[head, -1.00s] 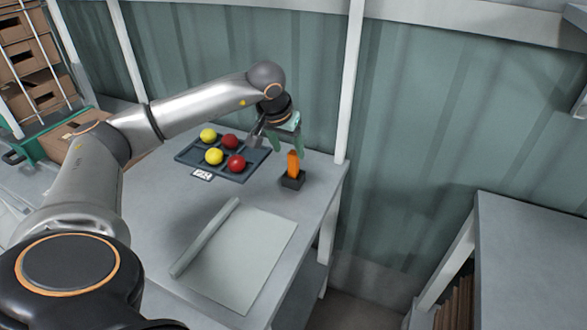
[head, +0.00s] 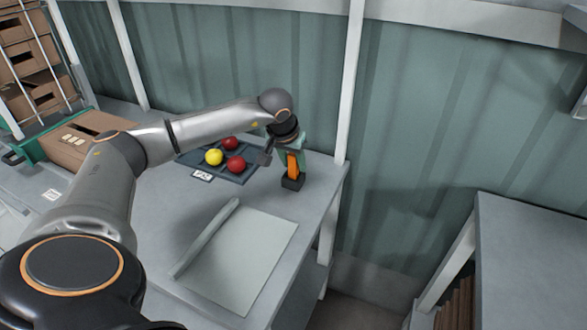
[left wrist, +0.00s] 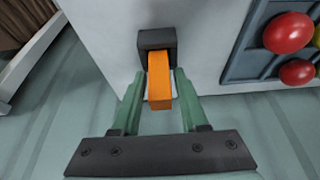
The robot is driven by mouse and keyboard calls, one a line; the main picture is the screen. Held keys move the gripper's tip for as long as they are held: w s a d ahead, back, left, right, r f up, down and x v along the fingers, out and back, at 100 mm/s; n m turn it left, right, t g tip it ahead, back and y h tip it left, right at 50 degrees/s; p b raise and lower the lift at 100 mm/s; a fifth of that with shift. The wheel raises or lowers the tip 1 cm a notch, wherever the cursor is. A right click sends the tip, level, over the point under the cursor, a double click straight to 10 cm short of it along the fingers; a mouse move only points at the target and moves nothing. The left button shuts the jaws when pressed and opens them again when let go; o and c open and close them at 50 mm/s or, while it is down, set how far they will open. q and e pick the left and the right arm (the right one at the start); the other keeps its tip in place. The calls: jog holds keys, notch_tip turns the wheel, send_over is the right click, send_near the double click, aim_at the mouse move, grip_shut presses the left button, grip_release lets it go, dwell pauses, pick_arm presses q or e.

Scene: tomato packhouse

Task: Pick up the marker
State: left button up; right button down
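The orange marker (head: 293,167) stands upright in a small black holder (head: 293,183) near the table's far right corner. In the left wrist view the marker (left wrist: 159,82) rises from the dark holder (left wrist: 156,40). My left gripper (head: 290,158) is at the marker, with its green fingers on either side of it. In the left wrist view the fingers (left wrist: 158,88) are apart, with narrow gaps beside the marker. The holder is in front of the fingertips. My right gripper is not in view.
A dark tray (head: 247,178) with red and yellow tomatoes lies left of the holder, partly hidden by my arm. A pale sheet with a rolled edge (head: 245,255) lies on the grey table (head: 165,200). A corrugated wall (head: 235,75) stands close behind.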

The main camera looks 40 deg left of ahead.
pick_arm(q)
grip_shut()
jog(key=shift+r, duration=0.1)
dwell(0.3)
jog(key=shift+r, duration=0.55)
notch_tip(320, 180, up, 2)
jog(key=shift+r, duration=0.2)
jog(key=s+a+r+p, duration=0.1)
jog(key=s+r+p, duration=0.2)
jog(key=s+r, duration=1.1)
jog(key=shift+a+r, duration=0.2)
jog(key=shift+a, duration=0.1)
